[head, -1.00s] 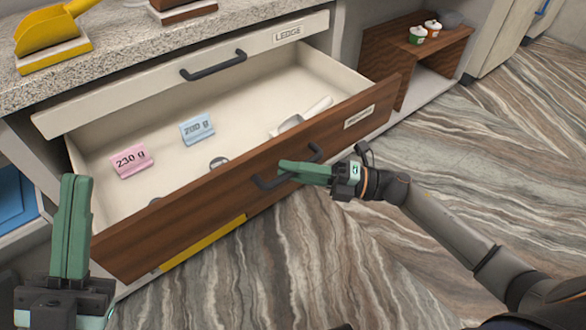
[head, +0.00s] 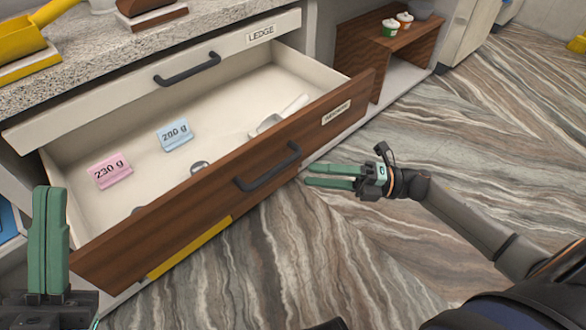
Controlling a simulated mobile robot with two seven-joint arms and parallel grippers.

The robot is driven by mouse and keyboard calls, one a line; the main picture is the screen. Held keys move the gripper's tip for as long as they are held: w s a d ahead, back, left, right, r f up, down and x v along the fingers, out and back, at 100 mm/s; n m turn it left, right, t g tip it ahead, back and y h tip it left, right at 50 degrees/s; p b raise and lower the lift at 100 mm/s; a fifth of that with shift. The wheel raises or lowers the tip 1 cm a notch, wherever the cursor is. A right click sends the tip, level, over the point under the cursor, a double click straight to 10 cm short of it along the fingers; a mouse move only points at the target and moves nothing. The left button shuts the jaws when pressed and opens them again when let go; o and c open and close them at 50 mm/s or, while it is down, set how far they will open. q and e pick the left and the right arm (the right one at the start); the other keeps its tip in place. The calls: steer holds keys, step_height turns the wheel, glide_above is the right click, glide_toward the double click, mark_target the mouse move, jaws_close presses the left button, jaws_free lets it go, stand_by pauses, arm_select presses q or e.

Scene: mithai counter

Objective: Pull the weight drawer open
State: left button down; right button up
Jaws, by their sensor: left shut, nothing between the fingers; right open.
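The wooden-fronted weight drawer (head: 214,206) stands pulled out from the counter in the head view. Its dark bar handle (head: 268,167) is on the front, and a small label at its right end is too blurred to read. Inside are a pink 230 g card (head: 110,171), a blue card (head: 175,135) that seems to read 200 g, a pale scoop (head: 279,117) and a round metal piece (head: 200,167). My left gripper (head: 48,190) is shut and empty at the lower left.
A shallow front marked LEDGE (head: 150,78) with its own handle is above the drawer. A wooden shelf (head: 400,50) holds two small cups.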

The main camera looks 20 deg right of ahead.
arm_select(q)
steer(key=shift+r, duration=0.15)
arm_select(e)
steer(key=shift+v, duration=1.6)
